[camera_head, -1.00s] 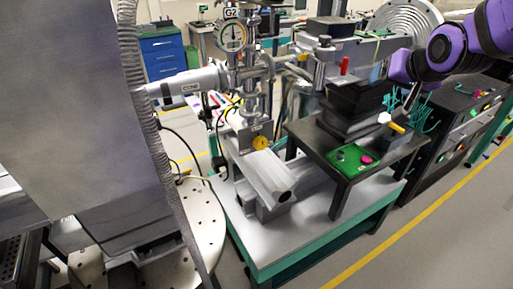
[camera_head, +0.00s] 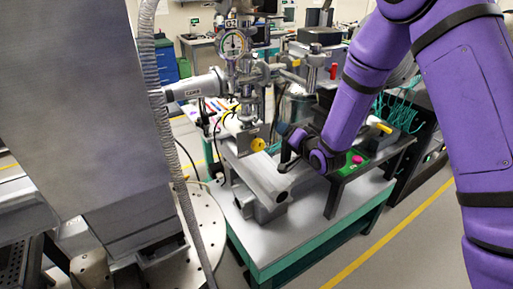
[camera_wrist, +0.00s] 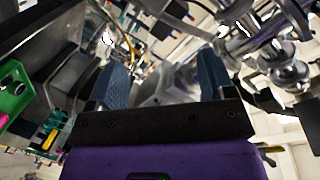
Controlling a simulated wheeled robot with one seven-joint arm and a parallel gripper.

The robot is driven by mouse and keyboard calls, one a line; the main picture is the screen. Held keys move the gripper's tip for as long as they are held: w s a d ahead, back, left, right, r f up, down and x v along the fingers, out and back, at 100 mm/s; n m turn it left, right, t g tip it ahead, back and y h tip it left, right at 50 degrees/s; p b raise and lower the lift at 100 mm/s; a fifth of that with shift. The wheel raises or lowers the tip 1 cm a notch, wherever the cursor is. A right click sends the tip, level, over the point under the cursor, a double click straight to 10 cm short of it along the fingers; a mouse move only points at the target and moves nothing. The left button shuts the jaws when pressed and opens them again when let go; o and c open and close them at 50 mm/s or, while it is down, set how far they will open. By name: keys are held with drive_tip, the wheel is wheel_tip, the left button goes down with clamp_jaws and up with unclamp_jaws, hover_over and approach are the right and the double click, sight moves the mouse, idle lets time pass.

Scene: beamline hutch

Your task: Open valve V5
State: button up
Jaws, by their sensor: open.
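A small yellow round knob (camera_head: 257,144) sits on the front of a metal block low on the steel vacuum column (camera_head: 238,90). No V5 label is readable, so I cannot tell whether this knob is the valve. My gripper (camera_head: 284,147) is open and empty, just right of the knob and apart from it in the head view. In the wrist view my gripper (camera_wrist: 164,82) shows two blue fingers spread wide, with a grey metal part beyond them. The yellow knob cannot be made out there.
A round gauge (camera_head: 232,43) tops the column. A black raised table (camera_head: 345,180) holds a green tray (camera_head: 367,157) at right. A corrugated hose (camera_head: 160,110) hangs at left. Pipes crowd the column.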

drive_tip(key=m+t+y, duration=0.1)
drive_tip(key=y, duration=0.1)
approach(261, 147)
drive_tip(key=x, duration=1.1)
drive_tip(key=shift+a+r, duration=0.1)
drive_tip(key=shift+a, duration=0.1)
drive_tip(key=shift+c, duration=0.4)
drive_tip(key=c, duration=0.8)
drive_tip(key=shift+c, duration=0.2)
